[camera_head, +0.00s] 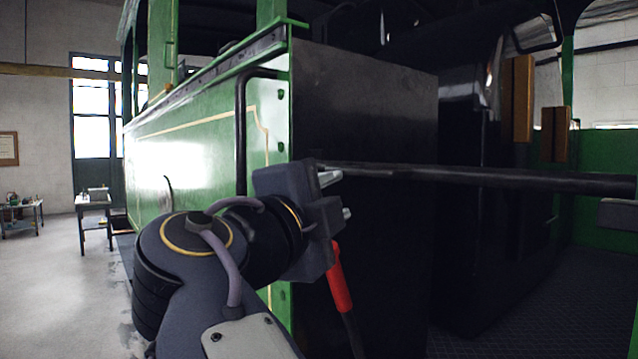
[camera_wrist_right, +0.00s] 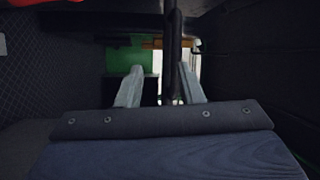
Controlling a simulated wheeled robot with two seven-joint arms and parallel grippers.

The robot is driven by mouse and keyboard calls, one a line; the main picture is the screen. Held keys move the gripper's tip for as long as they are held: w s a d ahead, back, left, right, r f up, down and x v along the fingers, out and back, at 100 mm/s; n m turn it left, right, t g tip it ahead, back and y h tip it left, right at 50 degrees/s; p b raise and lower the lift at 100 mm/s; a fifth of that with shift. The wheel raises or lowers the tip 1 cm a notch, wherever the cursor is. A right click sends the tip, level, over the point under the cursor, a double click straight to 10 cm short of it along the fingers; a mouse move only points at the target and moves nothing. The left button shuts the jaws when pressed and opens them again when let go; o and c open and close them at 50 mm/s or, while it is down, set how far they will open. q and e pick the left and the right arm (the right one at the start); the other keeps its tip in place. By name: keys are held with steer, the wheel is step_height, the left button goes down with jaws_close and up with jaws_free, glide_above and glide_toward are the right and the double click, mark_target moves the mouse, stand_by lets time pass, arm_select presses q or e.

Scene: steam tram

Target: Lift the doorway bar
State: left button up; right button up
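The doorway bar (camera_head: 490,178) is a dark, round, roughly level rod across the tram's doorway, running from near my gripper to the right edge of the head view. My right gripper (camera_head: 338,195) is at the bar's left end, beside the black panel. Its pale fingers are apart. In the right wrist view, the bar (camera_wrist_right: 174,50) runs upright in the picture and lines up between the two open fingers (camera_wrist_right: 160,88), closer to the right one. I cannot tell whether either finger touches it. The bar's left end is partly hidden by the gripper. My left gripper is not in view.
The green tram side (camera_head: 195,150) with a dark vertical handrail (camera_head: 241,130) stands left of the doorway. A black panel (camera_head: 365,110) is close behind my gripper. A red handle (camera_head: 340,278) shows below it. Small tables (camera_head: 94,202) stand far left, with open floor before them.

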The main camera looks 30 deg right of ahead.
mark_target(351, 173)
steer(key=shift+m+h, duration=0.3)
steer(key=shift+m, duration=0.3)
steer(key=w+d+r, duration=0.1)
steer(key=w+d+r+p, duration=0.1)
steer(key=d, duration=0.1)
steer(key=w+d+r+p, duration=0.1)
steer(key=d, duration=0.1)
steer(key=shift+d, duration=0.15)
steer(key=shift+w+d+p, duration=0.3)
steer(key=shift+d, duration=0.15)
jaws_close()
